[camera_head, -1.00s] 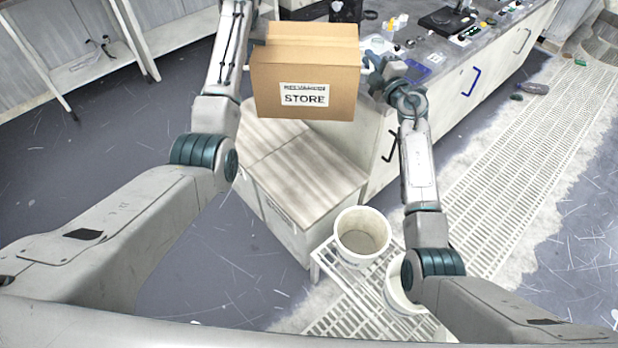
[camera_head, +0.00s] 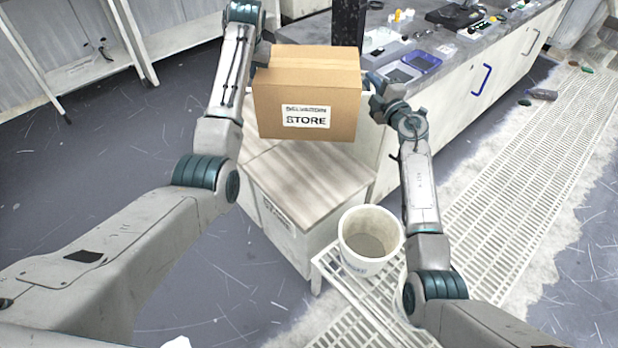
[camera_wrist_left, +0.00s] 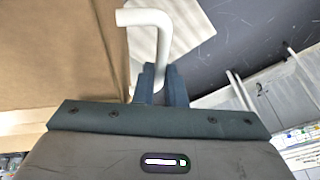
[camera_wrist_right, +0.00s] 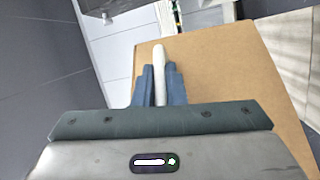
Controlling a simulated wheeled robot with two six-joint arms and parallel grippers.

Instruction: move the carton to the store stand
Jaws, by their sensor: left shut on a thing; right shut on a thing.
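The brown carton (camera_head: 272,98) hangs upright and roughly level, its STORE label facing me, between my two grippers. My left gripper (camera_wrist_left: 160,78) is shut on a white bent handle (camera_wrist_left: 150,20) at the carton's left side. My right gripper (camera_wrist_right: 159,78) is shut on a white handle (camera_wrist_right: 159,55) at its right side. The low cabinet with a wood-grain top (camera_head: 312,188), apparently the store stand, lies below the carton in the head view. The label on its front is too small to read. The carton hides the back of its top and appears raised above it.
A white bucket (camera_head: 345,240) stands on a slatted rack (camera_head: 335,268) in front of the cabinet; another is partly hidden by my right arm. A long bench (camera_head: 455,75) with tools runs behind right. Shelving (camera_head: 35,60) stands back left. The cabinet's visible top is bare.

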